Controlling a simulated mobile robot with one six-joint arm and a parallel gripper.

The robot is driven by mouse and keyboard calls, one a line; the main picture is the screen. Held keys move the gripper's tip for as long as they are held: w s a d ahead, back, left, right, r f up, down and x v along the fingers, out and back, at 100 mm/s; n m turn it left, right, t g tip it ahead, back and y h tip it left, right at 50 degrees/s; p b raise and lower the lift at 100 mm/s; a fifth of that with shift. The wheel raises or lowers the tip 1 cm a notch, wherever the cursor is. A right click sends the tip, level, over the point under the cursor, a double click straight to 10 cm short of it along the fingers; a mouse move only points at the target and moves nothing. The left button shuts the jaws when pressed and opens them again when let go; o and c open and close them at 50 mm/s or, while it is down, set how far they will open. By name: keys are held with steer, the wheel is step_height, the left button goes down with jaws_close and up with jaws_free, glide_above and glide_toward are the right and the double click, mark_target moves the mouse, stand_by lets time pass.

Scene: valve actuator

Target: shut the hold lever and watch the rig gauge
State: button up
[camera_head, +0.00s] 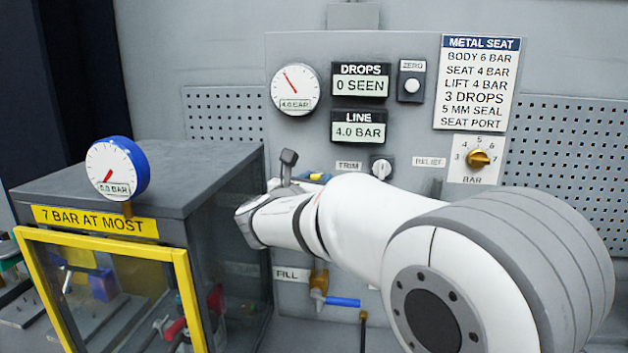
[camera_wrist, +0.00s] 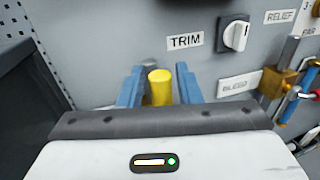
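My gripper's two blue fingers (camera_wrist: 159,86) stand either side of a yellow cylindrical handle end (camera_wrist: 160,88) in the wrist view. Slim gaps show on both sides of it, so the fingers look open around it. No label reading HOLD shows, so I cannot tell surely whether this is the hold lever. In the head view my wrist hides most of that spot. A white panel gauge (camera_head: 295,88) shows about 4.0 bar. A blue-rimmed gauge (camera_head: 117,168) on the grey cabinet appears to read 0.0 bar. Neither is labelled as the rig gauge.
The line display (camera_head: 359,126) reads 4.0 BAR and the drops display (camera_head: 361,81) 0 SEEN. The TRIM knob (camera_wrist: 235,35) is close by on the right. Brass-and-blue valve parts (camera_wrist: 285,85) stand farther right. The yellow-framed cabinet (camera_head: 180,258) is at left.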

jaws_close()
